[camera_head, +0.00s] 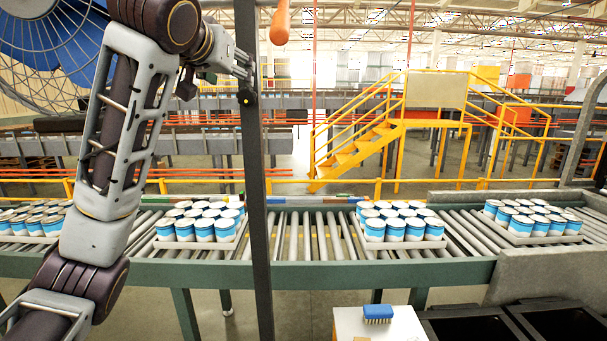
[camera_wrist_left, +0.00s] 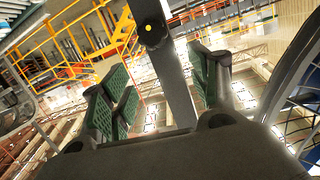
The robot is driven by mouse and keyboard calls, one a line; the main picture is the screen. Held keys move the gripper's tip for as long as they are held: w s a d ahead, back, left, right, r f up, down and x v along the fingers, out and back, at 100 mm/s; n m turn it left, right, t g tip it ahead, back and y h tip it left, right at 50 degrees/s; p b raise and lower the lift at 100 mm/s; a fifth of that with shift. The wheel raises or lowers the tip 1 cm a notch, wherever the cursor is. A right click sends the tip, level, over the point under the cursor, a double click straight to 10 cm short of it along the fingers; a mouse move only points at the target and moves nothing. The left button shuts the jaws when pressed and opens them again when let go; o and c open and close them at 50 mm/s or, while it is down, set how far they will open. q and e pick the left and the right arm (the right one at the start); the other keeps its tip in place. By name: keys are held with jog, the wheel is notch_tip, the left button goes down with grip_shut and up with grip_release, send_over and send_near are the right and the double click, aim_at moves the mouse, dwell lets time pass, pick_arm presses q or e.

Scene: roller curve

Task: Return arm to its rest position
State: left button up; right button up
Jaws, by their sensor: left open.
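My left arm comes in from the left in the head view and is raised. Its gripper (camera_head: 243,84) is high, close to a dark upright post (camera_head: 254,190). The left wrist view shows its two green-padded fingers (camera_wrist_left: 165,95) spread apart and open, with nothing between them that I can see held. The dark post also shows in the wrist view (camera_wrist_left: 172,70), behind the gap between the fingers. How far the post is from the fingers I cannot tell. My right gripper is in neither view.
A roller conveyor (camera_head: 320,240) crosses the view with trays of blue-and-white cans (camera_head: 395,228). A blue brush (camera_head: 377,313) lies on a white box (camera_head: 350,325) in front. A large fan (camera_head: 50,45) stands at upper left. An orange bulb-shaped object (camera_head: 280,24) hangs right of the post.

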pick_arm(q)
notch_tip(320, 180, down, 42)
jog(key=g, duration=0.6)
jog(key=s+a+f+g, duration=0.1)
jog(key=s+a+f, duration=0.1)
jog(key=s+f, duration=0.5)
jog(key=s+a+f+g, duration=0.1)
jog(key=s+f, duration=0.2)
jog(key=f, duration=0.8)
jog(key=s+a+f+g, duration=0.2)
jog(key=s+f, duration=0.5)
jog(key=s, duration=0.3)
jog(key=s+a+f+g, duration=0.2)
jog(key=s+f, duration=0.4)
jog(key=s, duration=0.4)
notch_tip(320, 180, down, 34)
jog(key=s+r+g, duration=0.1)
jog(key=s, duration=0.2)
jog(key=s+a+f, duration=0.2)
jog(key=s+f, duration=0.8)
jog(key=s, duration=0.1)
jog(key=s+a+f+g+y+b, duration=0.1)
jog(key=s+a+f, duration=0.1)
jog(key=s+f, duration=0.9)
jog(key=shift+a+f+m+g+b, duration=0.2)
jog(key=shift+f+m+g+b, duration=0.1)
